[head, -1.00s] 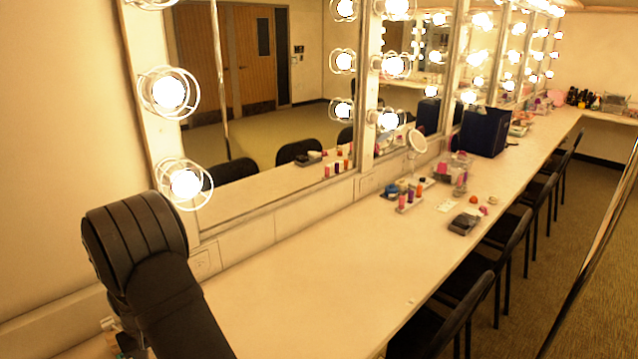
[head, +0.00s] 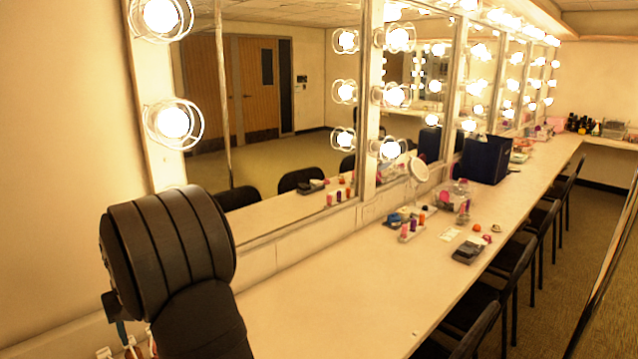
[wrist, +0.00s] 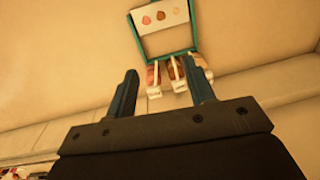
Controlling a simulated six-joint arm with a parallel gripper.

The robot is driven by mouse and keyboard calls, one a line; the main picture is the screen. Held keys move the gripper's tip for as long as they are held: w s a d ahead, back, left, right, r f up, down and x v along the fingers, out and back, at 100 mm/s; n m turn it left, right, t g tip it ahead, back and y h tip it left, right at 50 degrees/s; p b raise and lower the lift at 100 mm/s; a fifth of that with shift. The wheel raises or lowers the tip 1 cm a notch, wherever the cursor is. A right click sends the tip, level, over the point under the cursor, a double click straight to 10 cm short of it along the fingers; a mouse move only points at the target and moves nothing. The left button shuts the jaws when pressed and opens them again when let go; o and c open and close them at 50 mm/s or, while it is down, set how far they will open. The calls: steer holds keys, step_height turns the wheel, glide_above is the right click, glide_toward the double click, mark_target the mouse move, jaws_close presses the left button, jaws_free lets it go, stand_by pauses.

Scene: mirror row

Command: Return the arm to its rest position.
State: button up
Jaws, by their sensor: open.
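My arm (head: 170,255) rises at the lower left of the head view, with its dark ribbed joint in front of the counter and mirror frame. My gripper (wrist: 160,66) shows in the wrist view, its two dark fingers apart and nothing clearly held between them. Just beyond the fingers is a teal-framed piece (wrist: 137,45) with a pale panel bearing three coloured spots. Two white holders (wrist: 154,90) with reddish-brown items sit below it, partly behind the right finger.
The long counter (head: 310,310) is bare in front, with small cosmetics (head: 411,226), a round mirror (head: 418,169) and a dark box (head: 486,158) farther along. Black chairs (head: 512,248) line its right side. Bulb-lit mirrors (head: 290,100) stand along its left side.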

steer(key=w+d+r+y, duration=0.3)
steer(key=w+d+r, duration=0.2)
steer(key=d+r, duration=0.2)
steer(key=shift+w+d+r+g+y, duration=0.15)
steer(key=shift+w+r+g+y, duration=0.2)
steer(key=shift+r, duration=0.45)
steer(key=shift+s, duration=0.1)
steer(key=s+a+f+h, duration=0.1)
steer(key=s+a+f, duration=0.1)
steer(key=f, duration=0.3)
steer(key=s+a+f+h, duration=0.2)
steer(key=a+f, duration=0.2)
steer(key=f, duration=0.1)
steer(key=s+a+f+t+h, duration=0.1)
steer(key=s+a+f, duration=0.2)
steer(key=f, duration=0.2)
steer(key=shift+f, duration=0.15)
